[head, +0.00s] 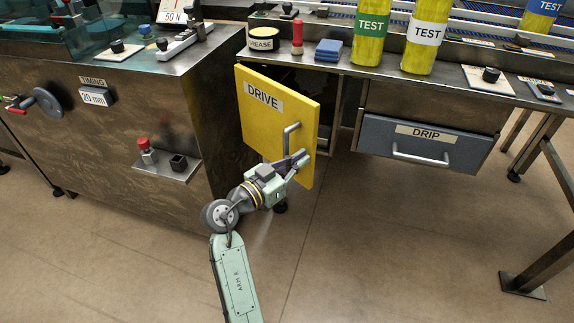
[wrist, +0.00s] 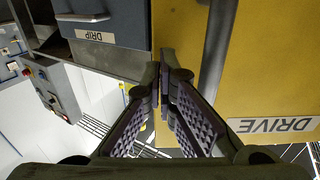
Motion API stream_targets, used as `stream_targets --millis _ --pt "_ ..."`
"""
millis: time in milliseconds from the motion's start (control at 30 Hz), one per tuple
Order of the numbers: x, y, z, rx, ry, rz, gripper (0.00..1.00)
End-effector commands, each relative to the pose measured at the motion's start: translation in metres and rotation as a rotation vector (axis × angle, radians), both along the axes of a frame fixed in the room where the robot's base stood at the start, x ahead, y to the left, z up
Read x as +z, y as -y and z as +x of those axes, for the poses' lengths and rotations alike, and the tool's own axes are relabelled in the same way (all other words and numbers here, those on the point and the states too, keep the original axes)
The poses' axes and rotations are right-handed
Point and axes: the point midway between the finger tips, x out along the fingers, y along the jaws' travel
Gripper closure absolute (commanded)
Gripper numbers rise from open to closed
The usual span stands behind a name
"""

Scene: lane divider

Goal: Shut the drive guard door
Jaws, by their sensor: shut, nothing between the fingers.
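The yellow drive guard door (head: 262,122), labelled DRIVE, stands ajar in the head view, hinged at its left, with a dark opening behind its right edge. It has a vertical metal bar handle (head: 291,140) near that edge. My gripper (head: 303,160) is at the door's front face, by the lower part of the handle. In the wrist view my gripper (wrist: 165,88) has its fingers together and empty in front of the yellow door (wrist: 270,70), with the handle (wrist: 214,55) beside them. I cannot tell whether the fingers touch the door or handle.
A grey DRIP drawer (head: 425,147) is shut to the right of the door. Yellow TEST bottles (head: 370,38) stand on the worktop above. The floor in front is clear.

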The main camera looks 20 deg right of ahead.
Motion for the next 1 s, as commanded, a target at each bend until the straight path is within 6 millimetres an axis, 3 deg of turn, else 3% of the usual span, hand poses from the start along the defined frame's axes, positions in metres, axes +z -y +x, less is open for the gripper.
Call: stream_targets --millis 567,767,1000 --pt "-0.001 0.009 0.004 0.011 0.0 0.001 1.0" --pt "0.0 0.03 0.011 0.079 -0.001 -0.001 1.0" --pt "0.004 0.068 0.033 0.227 0.0 0.001 1.0"
